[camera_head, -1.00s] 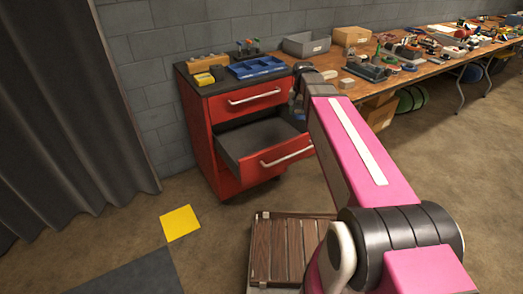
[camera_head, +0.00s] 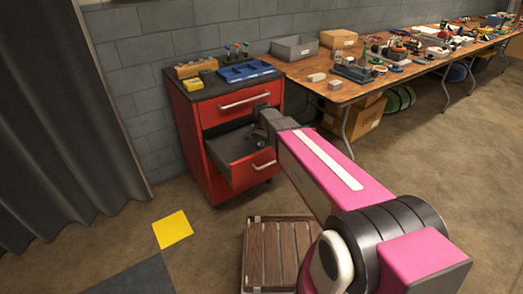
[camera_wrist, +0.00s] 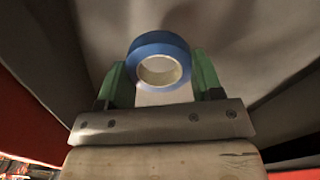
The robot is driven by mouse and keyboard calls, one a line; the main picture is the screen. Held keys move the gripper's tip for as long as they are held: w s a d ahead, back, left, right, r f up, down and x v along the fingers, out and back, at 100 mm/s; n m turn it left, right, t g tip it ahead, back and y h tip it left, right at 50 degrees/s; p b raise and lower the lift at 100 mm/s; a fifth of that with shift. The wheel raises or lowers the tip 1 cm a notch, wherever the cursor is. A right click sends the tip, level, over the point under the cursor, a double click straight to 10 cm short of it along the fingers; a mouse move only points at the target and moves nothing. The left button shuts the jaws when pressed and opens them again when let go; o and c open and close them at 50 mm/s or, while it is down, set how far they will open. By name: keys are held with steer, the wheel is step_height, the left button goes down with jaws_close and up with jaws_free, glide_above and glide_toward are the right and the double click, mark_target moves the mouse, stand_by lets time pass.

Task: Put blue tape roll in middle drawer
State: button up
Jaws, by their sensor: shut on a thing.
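The blue tape roll (camera_wrist: 160,45) is held between the green fingertips of my gripper (camera_wrist: 162,78) in the wrist view. In the head view my gripper (camera_head: 262,140) is over the open middle drawer (camera_head: 222,170) of the red cabinet (camera_head: 190,130), and a small blue patch of the roll shows by it. Grey drawer surfaces fill the background behind the roll in the wrist view. Whether the roll touches the drawer floor cannot be told. My arm hides the right part of the drawer.
The closed top drawer (camera_head: 240,103) is just above. On the cabinet top sit a blue tray (camera_head: 247,70) and a yellow block (camera_head: 193,85). A cluttered workbench (camera_head: 300,72) stands to the right. A wooden pallet (camera_head: 275,255) lies on the floor in front.

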steer(key=shift+f, duration=2.1)
steer(key=shift+f, duration=0.1)
steer(key=o, duration=0.9)
step_height(320, 180, up, 12)
steer(key=shift+r, duration=0.15)
